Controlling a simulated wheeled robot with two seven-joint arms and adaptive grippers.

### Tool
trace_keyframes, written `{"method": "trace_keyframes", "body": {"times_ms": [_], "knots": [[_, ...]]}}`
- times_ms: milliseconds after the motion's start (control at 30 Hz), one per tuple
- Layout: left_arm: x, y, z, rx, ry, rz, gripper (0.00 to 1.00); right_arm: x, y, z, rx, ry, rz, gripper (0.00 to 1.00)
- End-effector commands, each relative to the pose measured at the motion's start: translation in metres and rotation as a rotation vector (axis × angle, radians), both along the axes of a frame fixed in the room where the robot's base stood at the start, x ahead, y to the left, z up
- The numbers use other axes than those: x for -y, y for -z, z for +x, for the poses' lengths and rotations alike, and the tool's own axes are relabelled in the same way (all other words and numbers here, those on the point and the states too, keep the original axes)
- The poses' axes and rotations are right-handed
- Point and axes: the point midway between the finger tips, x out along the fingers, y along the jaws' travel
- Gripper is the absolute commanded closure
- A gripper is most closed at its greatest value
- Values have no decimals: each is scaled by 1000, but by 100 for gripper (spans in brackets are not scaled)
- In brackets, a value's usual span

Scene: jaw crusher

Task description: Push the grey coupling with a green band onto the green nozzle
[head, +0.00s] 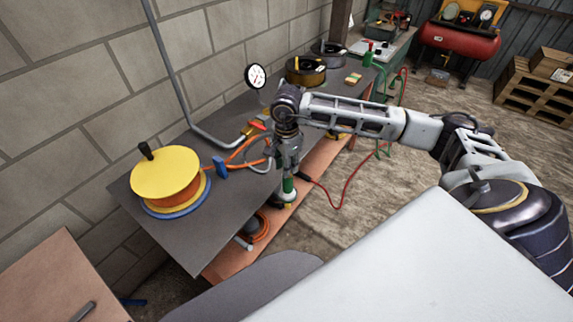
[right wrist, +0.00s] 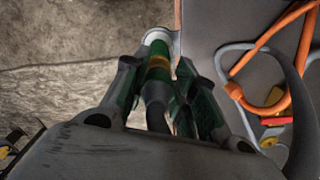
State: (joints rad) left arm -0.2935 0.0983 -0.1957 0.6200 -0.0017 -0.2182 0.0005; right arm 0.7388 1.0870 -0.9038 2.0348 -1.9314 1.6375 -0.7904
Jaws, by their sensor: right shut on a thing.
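My right gripper (head: 288,172) points down beside the bench's front edge and is shut on the grey coupling with a green band. In the right wrist view, a green length (right wrist: 157,73) with a yellow-orange band lies between the fingers, with a pale grey ring (right wrist: 157,37) at its far end. In the head view, green (head: 288,185) and pale grey (head: 289,197) show just below the fingertips. I cannot tell the green nozzle apart from the held part, nor whether the two touch. My left gripper is not in view.
The dark bench top (head: 200,228) holds a yellow-topped reel (head: 166,175), an orange hose (head: 243,150) and a pressure gauge (head: 255,76). An orange coil (head: 259,226) lies on the lower shelf. A red hose (head: 338,204) hangs in front. Open floor lies right of the bench.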

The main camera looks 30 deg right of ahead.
Motion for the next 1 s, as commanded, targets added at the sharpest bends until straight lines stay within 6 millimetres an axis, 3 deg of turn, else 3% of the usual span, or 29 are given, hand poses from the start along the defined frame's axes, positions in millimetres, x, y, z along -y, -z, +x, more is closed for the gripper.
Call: {"method": "trace_keyframes", "body": {"times_ms": [1000], "knots": [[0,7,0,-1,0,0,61,0,1,0,0,0,0,94]]}}
